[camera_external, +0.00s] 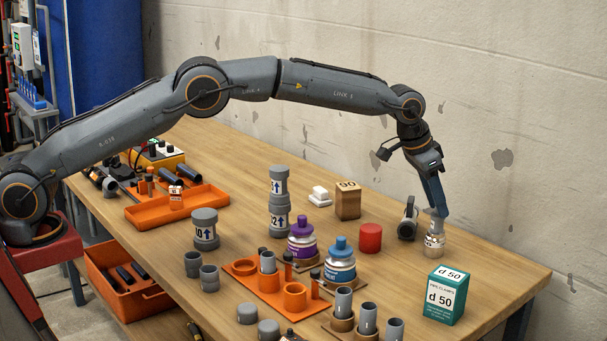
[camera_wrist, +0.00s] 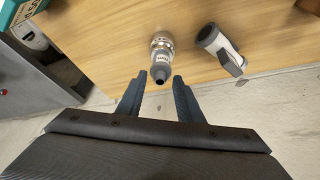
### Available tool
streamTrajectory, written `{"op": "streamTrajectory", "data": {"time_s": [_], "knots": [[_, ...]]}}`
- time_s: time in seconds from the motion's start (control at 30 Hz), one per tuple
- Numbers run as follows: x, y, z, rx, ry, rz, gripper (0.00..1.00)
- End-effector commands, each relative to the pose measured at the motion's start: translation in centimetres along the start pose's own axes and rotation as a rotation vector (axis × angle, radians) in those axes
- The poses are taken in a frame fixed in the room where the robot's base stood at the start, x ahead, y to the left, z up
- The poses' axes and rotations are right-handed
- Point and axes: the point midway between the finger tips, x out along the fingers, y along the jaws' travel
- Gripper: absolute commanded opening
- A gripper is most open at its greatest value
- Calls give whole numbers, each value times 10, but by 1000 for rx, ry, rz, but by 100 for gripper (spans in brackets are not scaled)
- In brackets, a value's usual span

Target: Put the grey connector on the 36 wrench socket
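A silver metal socket (camera_external: 433,246) stands upright on the table near the wall edge, and it also shows in the wrist view (camera_wrist: 162,42). Its number is too small to read. A grey connector (camera_wrist: 159,70) sits on its top end, in line with it, with its dark open end toward my camera. My gripper (camera_wrist: 162,77) reaches down from above with its fingertips on either side of the connector. Gaps show between both fingers and the connector, so the gripper is open. In the external view my gripper (camera_external: 437,208) hides part of the connector.
A red cylinder (camera_external: 370,238), a wooden block (camera_external: 348,201) and a teal "d 50" box (camera_external: 446,294) stand nearby. Orange holders (camera_external: 294,297) and grey pipe pieces fill the front. The wall is close behind.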

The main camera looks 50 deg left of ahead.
Motion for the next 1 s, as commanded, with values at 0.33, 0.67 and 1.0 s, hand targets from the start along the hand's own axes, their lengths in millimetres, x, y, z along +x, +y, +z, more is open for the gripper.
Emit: {"op": "streamTrajectory", "data": {"time_s": [0.33,0.67,1.0], "knots": [[-6,0,-2,0,1,0,33],[-62,0,-2,0,4,0,33],[-114,0,-2,0,1,0,33]]}}
